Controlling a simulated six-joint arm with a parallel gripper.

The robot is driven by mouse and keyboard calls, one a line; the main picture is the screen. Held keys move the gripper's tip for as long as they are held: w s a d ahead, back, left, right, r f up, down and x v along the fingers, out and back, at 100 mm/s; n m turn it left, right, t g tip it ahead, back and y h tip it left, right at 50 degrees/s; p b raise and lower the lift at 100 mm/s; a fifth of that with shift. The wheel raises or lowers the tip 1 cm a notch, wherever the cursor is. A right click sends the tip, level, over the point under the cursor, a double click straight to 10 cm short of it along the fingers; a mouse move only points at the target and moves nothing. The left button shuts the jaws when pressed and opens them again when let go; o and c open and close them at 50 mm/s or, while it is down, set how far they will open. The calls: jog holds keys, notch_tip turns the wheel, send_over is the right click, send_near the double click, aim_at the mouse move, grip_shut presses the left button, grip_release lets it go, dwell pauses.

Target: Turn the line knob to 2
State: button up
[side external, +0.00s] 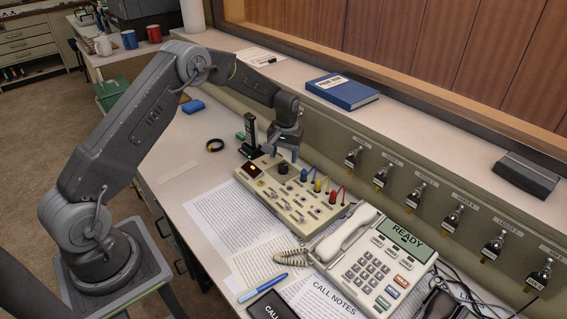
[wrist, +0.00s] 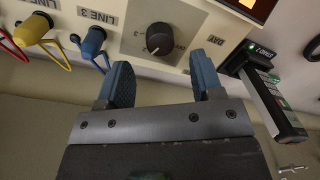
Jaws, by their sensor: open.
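The line knob (wrist: 160,37) is a round black knob with a white pointer mark, on a grey plate of the cream console panel. In the wrist view its pointer aims down and left; some of the numerals around it are too small to read. In the side external view the knob (side external: 283,168) sits at the panel's far end, close under my gripper. My gripper (wrist: 166,80) is open, with its two blue-grey fingertips apart and nothing between them. The knob lies just beyond the fingertips in the wrist view, and I see no contact.
Blue (wrist: 93,42) and yellow plugs with cords stand on the panel (side external: 262,196) beside the knob. A black handset in a charger (side external: 250,135) stands close on the other side. A white telephone (side external: 380,265) and papers (side external: 232,220) lie nearer the front.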

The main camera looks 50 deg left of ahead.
aim_at(286, 166)
notch_tip(286, 166, up, 9)
jog(key=shift+d+r, duration=0.15)
jog(key=shift+d, duration=0.05)
jog(key=shift+w, duration=0.1)
